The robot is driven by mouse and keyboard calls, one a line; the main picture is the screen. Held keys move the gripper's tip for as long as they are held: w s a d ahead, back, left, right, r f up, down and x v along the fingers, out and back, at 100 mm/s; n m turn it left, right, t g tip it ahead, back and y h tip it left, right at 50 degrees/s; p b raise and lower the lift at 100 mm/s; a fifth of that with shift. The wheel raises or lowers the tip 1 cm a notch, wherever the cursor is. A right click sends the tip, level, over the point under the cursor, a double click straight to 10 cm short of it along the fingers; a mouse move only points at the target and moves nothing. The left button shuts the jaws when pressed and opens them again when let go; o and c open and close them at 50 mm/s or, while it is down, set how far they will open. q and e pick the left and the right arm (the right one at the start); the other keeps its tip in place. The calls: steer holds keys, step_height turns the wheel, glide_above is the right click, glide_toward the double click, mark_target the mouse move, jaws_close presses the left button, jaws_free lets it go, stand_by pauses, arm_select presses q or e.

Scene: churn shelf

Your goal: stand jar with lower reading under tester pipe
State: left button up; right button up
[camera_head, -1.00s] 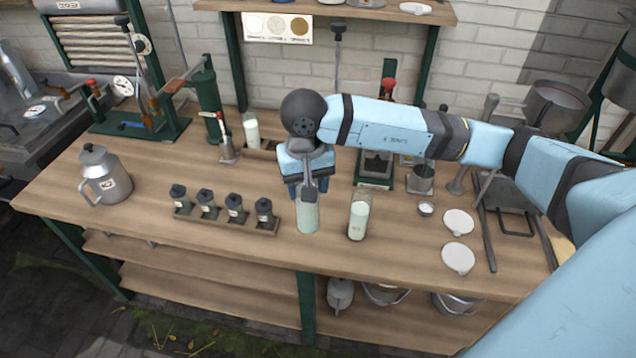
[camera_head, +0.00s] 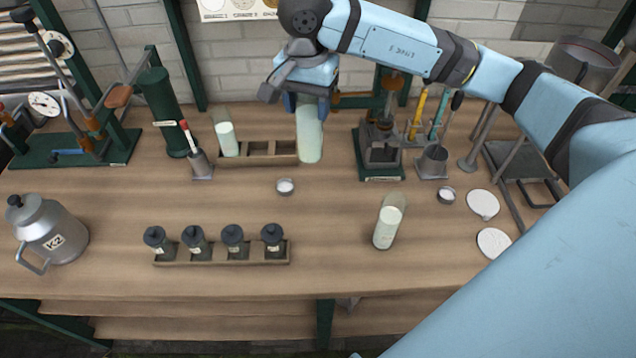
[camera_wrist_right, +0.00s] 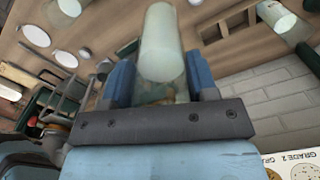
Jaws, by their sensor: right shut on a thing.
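My right gripper (camera_head: 305,100) is shut on a glass jar (camera_head: 309,138) of pale liquid and holds it upright near the wooden rack (camera_head: 262,161). The held jar also shows between the fingers in the right wrist view (camera_wrist_right: 160,45). A second jar (camera_head: 226,139) stands in the rack's left end. A third jar (camera_head: 387,226) stands on the bench at the right. The green lever device with a round dial (camera_head: 44,103) is at the far left; I cannot tell whether it has the tester pipe. No reading on a jar is legible. My left gripper is not in view.
Several dark-lidded small bottles (camera_head: 233,238) stand in a tray in front. A metal can (camera_head: 50,230) is at left. A small dish (camera_head: 285,187) lies below the held jar. A dark press (camera_head: 380,150) and white discs (camera_head: 483,204) are at right. The middle bench is largely clear.

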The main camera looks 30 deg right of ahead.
steer(key=shift+f, duration=0.3)
step_height(320, 180, down, 19)
steer(key=p, duration=0.2)
steer(key=shift+s+d+f, duration=0.1)
steer(key=shift+f, duration=0.05)
steer(key=o, duration=1)
steer(key=shift+f, duration=0.1)
steer(key=o, duration=0.4)
steer(key=shift+o, duration=0.2)
